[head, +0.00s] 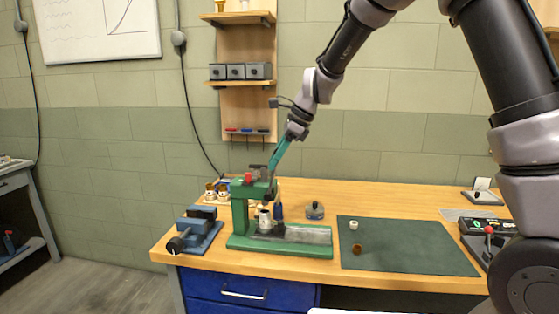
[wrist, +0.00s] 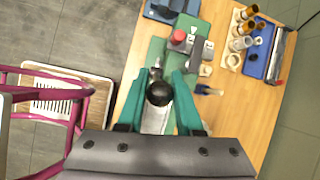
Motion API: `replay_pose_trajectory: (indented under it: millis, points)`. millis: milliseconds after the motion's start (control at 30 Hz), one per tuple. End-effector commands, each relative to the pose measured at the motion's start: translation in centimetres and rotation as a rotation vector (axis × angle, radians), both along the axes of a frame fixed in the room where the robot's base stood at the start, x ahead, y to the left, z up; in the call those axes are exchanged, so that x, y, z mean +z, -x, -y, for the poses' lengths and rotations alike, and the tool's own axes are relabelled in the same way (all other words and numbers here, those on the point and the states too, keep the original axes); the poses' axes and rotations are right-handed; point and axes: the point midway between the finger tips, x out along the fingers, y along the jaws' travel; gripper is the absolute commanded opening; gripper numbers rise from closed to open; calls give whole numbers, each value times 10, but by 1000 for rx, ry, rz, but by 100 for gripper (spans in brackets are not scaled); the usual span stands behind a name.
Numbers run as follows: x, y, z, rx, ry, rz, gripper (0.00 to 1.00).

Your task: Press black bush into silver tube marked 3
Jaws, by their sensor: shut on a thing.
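The green arbor press (head: 240,212) stands on the bench in the head view, with a red cap on top. My gripper (head: 273,170) is at the top of the press. In the wrist view my gripper (wrist: 163,80) has its teal fingers shut around a black ball knob (wrist: 160,93), which looks like the end of the press lever. A silver tube (head: 265,221) stands upright on the press base, below the dark ram. I cannot read any mark on it. I cannot make out the black bush; a bush at the tube's mouth would be too small to tell.
A blue vise (head: 198,232) stands left of the press. A green mat (head: 410,250) to the right carries a white ring (head: 353,225) and a brown ring (head: 357,248). A dark round object (head: 315,211) sits behind the press base. The mat's right side is clear.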

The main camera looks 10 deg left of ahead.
Motion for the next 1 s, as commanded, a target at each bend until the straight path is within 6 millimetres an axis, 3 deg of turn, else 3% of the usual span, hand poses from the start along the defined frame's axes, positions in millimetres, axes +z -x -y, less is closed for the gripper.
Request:
replay_pose_trajectory:
  millis: [433, 467, 533, 867, 1000]
  points:
    - [0, 0, -2, 0, -2, 0, 0]
    - [0, 0, -2, 0, -2, 0, 38]
    - [0, 0, -2, 0, -1, 0, 63]
    - [1, 0, -1, -1, -1, -1, 63]
    - [12, -1, 5, -3, -2, 0, 63]
